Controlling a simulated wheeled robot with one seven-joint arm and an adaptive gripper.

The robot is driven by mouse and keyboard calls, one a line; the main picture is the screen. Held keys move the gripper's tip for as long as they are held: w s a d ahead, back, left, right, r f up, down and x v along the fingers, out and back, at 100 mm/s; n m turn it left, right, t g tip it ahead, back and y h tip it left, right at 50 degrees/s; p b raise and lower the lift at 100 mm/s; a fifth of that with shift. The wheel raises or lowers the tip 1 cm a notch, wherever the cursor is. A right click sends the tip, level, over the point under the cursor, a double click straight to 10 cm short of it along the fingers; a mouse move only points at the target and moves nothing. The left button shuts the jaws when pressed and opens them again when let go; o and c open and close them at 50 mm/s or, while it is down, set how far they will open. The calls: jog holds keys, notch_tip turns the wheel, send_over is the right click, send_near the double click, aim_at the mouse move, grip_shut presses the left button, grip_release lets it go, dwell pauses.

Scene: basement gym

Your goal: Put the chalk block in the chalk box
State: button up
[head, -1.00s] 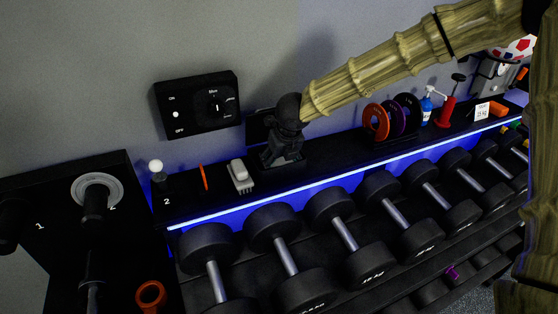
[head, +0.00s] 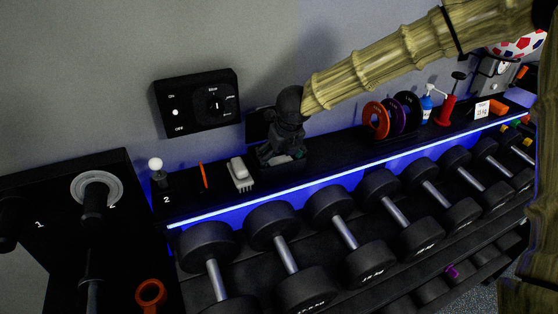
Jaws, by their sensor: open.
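My gripper (head: 281,156) is dark, points down and is open, low over the black shelf right of the pale block-like item. A small teal-grey patch shows right at its fingertips; I cannot tell if this is the chalk block. A dark box-like shape (head: 259,125) stands behind the gripper against the wall, mostly hidden; it may be part of the chalk box. The pale grey-white item (head: 240,174) lies on the shelf left of the gripper, apart from it; I cannot tell whether it is a brush or a block.
A black control panel (head: 197,103) is on the wall. Right are a rack of coloured plates (head: 376,120), a blue bottle (head: 426,107) and a red stand (head: 447,108). Dumbbells (head: 343,231) line the front below.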

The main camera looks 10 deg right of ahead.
jog(key=b+v, duration=0.1)
jog(key=v, duration=0.9)
jog(key=shift+s+r+b, duration=0.2)
jog(key=shift+r+b, duration=0.1)
jog(key=shift+r, duration=0.05)
jog(key=shift+c, duration=0.5)
